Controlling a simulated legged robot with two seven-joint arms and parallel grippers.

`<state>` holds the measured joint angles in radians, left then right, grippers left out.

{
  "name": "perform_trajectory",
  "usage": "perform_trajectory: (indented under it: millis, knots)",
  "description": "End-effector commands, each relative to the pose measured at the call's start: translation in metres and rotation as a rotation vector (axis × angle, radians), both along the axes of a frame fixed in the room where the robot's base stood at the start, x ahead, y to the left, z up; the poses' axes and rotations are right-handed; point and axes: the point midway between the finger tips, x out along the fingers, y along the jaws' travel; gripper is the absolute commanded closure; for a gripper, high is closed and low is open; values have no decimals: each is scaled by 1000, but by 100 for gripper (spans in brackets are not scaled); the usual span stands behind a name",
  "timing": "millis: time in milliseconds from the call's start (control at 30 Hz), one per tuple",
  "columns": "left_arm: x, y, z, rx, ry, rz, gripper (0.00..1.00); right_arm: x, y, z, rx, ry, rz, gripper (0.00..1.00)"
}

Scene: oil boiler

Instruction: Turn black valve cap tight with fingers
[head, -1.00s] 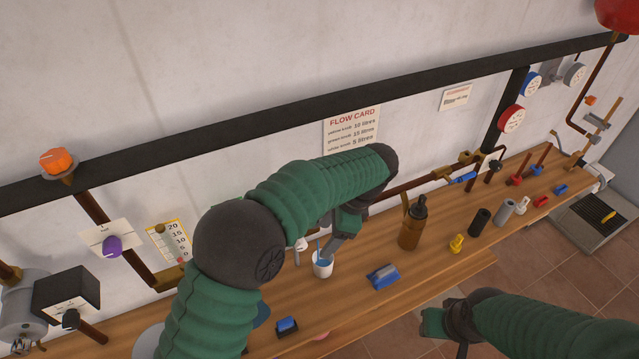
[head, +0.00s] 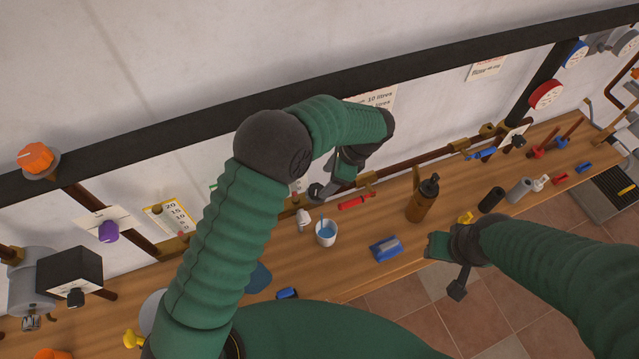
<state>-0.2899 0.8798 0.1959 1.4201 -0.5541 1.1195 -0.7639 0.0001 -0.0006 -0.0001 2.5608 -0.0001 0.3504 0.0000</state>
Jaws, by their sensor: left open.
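I cannot tell for sure which part is the black valve cap. One small black knob (head: 75,297) is on the front of the dark box at the far left, and another dark cap (head: 518,141) sits on the pipework at the right. My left gripper (head: 322,192) is open and empty beside the wall pipe, behind the white cup, with its arm hiding part of the wall and bench. It is apart from both black knobs. My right gripper (head: 447,268) hangs over the bench's front edge, its fingers apart and empty.
A red-handled valve (head: 355,201) is near my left gripper. Tiled floor lies in front.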

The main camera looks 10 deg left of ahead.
Motion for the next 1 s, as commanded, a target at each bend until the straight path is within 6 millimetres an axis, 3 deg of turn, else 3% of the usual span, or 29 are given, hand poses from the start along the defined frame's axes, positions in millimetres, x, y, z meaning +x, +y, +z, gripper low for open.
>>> perform_trajectory:
  millis: [100, 300, 633, 1000]
  knots:
    - [-2, 12, -24, 3, 6, 2, 36, 0, 0, 14, 0, -1, 0, 64]
    - [-4, 22, -53, 2, -1, 1, 36, 0, 0, 22, 0, -1, 0, 64]
    - [-2, 24, -61, 1, -2, 0, 36, 0, 0, 22, 0, 0, 0, 64]
    - [-2, 25, -60, 0, -4, 0, 84, 0, 0, 22, 0, -1, 0, 64]
